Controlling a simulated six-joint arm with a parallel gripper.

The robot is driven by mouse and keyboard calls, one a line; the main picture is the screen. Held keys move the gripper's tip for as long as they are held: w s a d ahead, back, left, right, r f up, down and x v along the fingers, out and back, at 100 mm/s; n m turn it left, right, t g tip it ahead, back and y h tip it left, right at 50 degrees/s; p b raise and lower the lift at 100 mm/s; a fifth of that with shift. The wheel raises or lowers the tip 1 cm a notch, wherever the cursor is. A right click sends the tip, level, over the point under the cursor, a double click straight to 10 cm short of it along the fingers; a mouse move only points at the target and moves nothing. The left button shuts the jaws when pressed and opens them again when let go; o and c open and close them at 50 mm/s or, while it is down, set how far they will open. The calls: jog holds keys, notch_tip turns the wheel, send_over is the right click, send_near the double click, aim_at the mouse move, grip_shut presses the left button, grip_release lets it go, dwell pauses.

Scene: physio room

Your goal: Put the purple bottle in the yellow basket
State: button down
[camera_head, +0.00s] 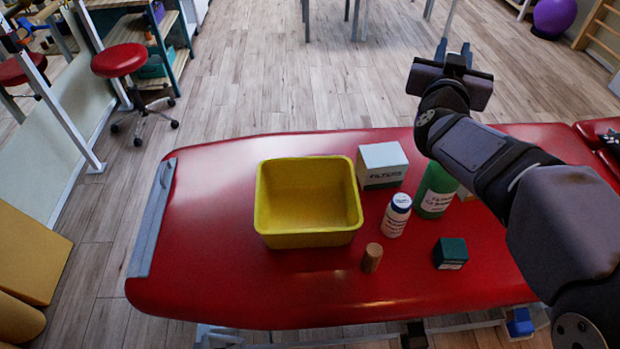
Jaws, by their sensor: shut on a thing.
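The yellow basket (308,240) stands open and empty on the red treatment table, left of centre. My gripper (454,55) is raised at the upper right, beyond the table's far edge in the picture and well apart from the basket. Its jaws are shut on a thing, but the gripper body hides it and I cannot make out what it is. I see no bottle that is clearly purple.
A white box (382,165), a green bottle (436,190), a brown cylinder (372,258) and a dark green box (450,254) stand right of the basket. My arm covers the table's right part. The red table (205,220) is clear left of the basket.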

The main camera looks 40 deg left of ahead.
jog(key=s+a+n+g+y+b, duration=0.2)
jog(key=s+a+n+g+y, duration=0.4)
jog(key=s+a, duration=1.4)
notch_tip(320, 180, down, 28)
jog(key=t+y+p, duration=0.1)
jog(key=shift+s+d+r+m+t, duration=0.15)
jog(key=shift+s+d+m+t, duration=0.1)
jog(key=shift+d+m+t, duration=0.15)
dwell(0.3)
jog(key=shift+f, duration=0.25)
jog(key=c, duration=1.5)
grip_release()
jog(key=shift+o, duration=0.2)
